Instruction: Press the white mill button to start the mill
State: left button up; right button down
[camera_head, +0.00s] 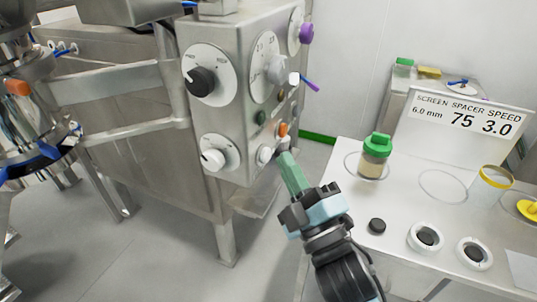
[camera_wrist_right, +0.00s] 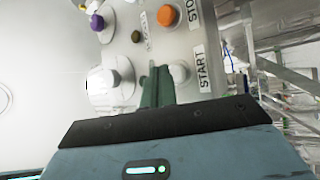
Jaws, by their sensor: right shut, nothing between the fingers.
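The white mill button (camera_head: 264,155) is low on the right part of the grey control panel, below the orange button (camera_head: 282,129). In the right wrist view the white button (camera_wrist_right: 180,74) sits by the START label (camera_wrist_right: 203,72), partly behind my fingers. My right gripper (camera_head: 286,158) is shut and empty, its green fingers pointing up at the panel just right of the white button. In the right wrist view the fingertips (camera_wrist_right: 157,76) overlap the button's left side. I cannot tell whether they touch it. My left gripper is not in view.
The panel (camera_head: 232,108) carries a black dial (camera_head: 203,81), white dials and a purple knob (camera_head: 306,33). A white table (camera_head: 400,205) at right holds a green-capped jar (camera_head: 375,155) and a settings sign (camera_head: 465,115). Grey floor lies open below the panel.

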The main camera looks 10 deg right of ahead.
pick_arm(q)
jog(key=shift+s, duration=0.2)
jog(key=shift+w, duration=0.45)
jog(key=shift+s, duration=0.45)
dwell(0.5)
pick_arm(e)
jog(key=shift+a, duration=0.15)
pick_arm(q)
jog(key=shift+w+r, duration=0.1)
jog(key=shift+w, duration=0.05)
pick_arm(e)
jog(key=shift+w+a, duration=0.2)
jog(key=shift+a, duration=0.05)
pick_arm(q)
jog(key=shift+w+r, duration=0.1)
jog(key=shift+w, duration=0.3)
